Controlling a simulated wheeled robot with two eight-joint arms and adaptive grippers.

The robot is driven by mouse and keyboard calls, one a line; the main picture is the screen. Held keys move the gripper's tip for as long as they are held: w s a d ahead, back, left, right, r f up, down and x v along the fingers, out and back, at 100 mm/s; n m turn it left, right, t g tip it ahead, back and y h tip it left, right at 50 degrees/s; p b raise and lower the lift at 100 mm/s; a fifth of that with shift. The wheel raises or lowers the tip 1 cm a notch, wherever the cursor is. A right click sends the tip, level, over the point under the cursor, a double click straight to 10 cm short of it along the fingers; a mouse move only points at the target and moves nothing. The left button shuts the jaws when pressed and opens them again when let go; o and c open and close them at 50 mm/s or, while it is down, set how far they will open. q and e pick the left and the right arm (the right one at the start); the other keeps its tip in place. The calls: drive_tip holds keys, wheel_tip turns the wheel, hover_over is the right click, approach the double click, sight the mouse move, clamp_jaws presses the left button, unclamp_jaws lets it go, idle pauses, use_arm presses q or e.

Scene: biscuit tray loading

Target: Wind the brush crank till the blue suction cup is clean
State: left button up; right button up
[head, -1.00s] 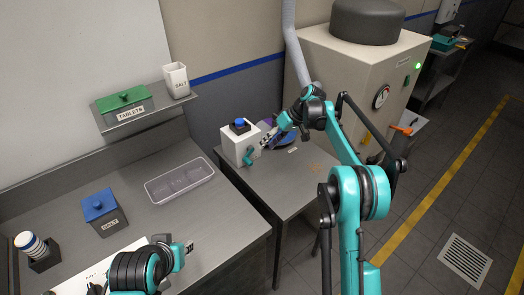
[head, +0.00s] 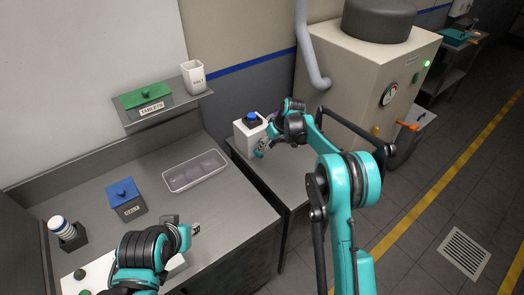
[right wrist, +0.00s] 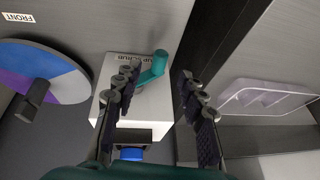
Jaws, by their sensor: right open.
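The white brush box (head: 247,136) stands on the lower table beside the counter, with the blue suction cup (head: 252,117) on its dark top. Its teal crank (head: 261,151) is on the side facing my right arm. In the right wrist view the crank handle (right wrist: 153,68) lies between the finger ends of my right gripper (right wrist: 157,82), which is open. I cannot tell whether a finger touches it. The blue cup (right wrist: 131,153) is partly hidden there, so its cleanliness cannot be judged. My left gripper (head: 192,230) is over the counter, away from the box; its opening is unclear.
A clear tray (head: 171,187) and a blue-lidded box (head: 127,204) are on the counter. A blue, white and purple disc (right wrist: 70,75) is close to the box. A large beige machine (head: 350,85) stands behind my right arm.

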drive_tip(key=b+x, duration=0.1)
drive_tip(key=x, duration=0.5)
drive_tip(key=shift+w+a+f, duration=0.1)
drive_tip(key=shift+f, duration=0.05)
clamp_jaws()
